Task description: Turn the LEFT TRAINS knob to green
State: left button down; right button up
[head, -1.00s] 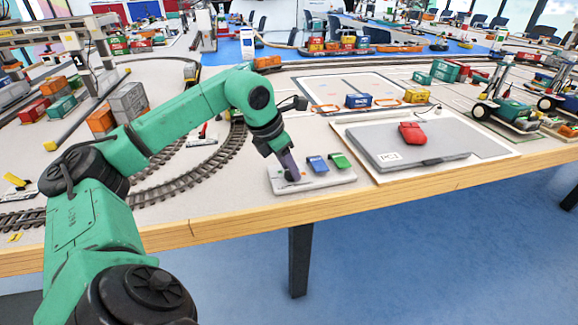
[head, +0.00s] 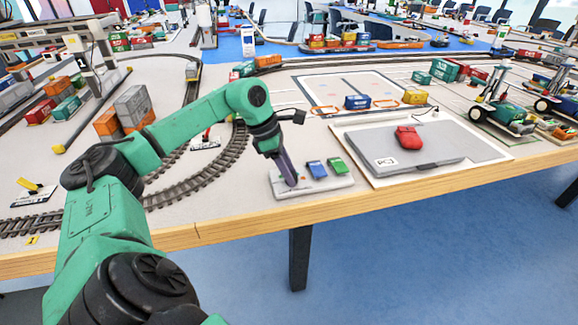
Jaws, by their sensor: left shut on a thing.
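A light grey control panel (head: 338,182) lies near the front edge of the table. A blue switch (head: 317,169) and a green switch (head: 337,166) stand on its middle and right parts. My left gripper (head: 291,182) reaches down onto the left end of the panel, left of the blue switch. It is shut on the knob there, which its fingers hide. The knob's colour marks and label cannot be read. My right gripper is not in view.
A grey laptop-like slab (head: 430,155) with a red pouch (head: 408,138) lies on a board right of the panel. Curved train track (head: 215,168) runs to the left. Containers (head: 132,107) stand further left. The table's wooden front edge (head: 370,187) is close.

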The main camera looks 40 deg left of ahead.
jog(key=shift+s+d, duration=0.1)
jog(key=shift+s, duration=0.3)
pick_arm(q)
jog(key=shift+c, duration=2.3)
grip_release()
jog(key=p+v, duration=0.3)
jog(key=v, duration=1.1)
jog(key=shift+r, duration=0.3)
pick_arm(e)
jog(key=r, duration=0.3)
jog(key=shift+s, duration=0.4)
